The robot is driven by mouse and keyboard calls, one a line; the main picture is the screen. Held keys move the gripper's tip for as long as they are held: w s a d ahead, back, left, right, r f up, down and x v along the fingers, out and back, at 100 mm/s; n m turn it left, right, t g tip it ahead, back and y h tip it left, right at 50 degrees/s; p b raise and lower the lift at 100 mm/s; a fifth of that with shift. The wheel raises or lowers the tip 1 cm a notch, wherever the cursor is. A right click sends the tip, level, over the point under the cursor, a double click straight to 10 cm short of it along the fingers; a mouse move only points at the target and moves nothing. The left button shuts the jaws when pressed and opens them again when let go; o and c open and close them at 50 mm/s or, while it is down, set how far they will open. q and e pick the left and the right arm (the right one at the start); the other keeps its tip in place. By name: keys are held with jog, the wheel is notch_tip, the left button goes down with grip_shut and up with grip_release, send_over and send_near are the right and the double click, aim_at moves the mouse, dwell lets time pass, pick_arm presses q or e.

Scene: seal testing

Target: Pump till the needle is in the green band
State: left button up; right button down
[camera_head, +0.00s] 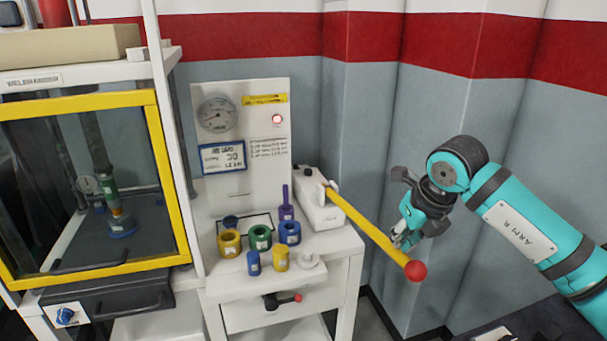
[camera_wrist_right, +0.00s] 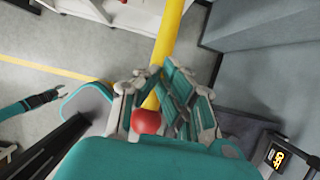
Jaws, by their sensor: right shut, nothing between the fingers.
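The round pressure gauge (camera_head: 217,114) is on the white upright panel in the head view. Its needle and any green band are too small to read. The pump's white body (camera_head: 318,212) stands on the bench right of the panel. Its yellow lever (camera_head: 372,233) slopes down to the right past the bench edge and ends in a red ball (camera_head: 414,271). My right gripper (camera_head: 400,238) is shut and empty at the lever, just above the ball. In the right wrist view the fingers (camera_wrist_right: 160,85) lie close around the lever near the red ball (camera_wrist_right: 146,121).
A lit red lamp (camera_head: 277,119) and a blue-framed card (camera_head: 222,157) reading 30 are on the panel. Several coloured rings and cylinders, including a green ring (camera_head: 260,237), stand on the bench. A yellow-framed cabinet (camera_head: 165,180) is at left. The corrugated wall (camera_head: 455,105) is close behind my right arm.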

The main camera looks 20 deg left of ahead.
jog(key=shift+f, duration=0.15)
notch_tip(320, 180, down, 13)
jog(key=b, duration=1.1)
jog(key=shift+s+d+f, duration=0.15)
jog(key=shift+s, duration=0.1)
